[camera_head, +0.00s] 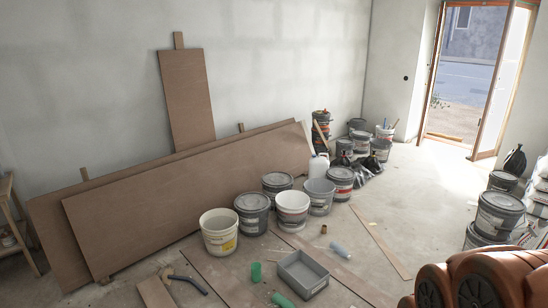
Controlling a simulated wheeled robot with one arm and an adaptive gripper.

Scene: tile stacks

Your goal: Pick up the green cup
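A small green cup (256,272) stands on the floor, left of a grey tray and in front of the row of buckets. A darker green, round-ended object (283,300) lies at the bottom edge, partly cut off; I cannot tell exactly what it is. My gripper is not in view.
A grey tray (303,274) sits beside the cup. A curved dark-handled tool (187,281) lies to its left. A white bucket (218,236) and several paint buckets stand behind. Boards lean on the wall. Floor near the doorway is open.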

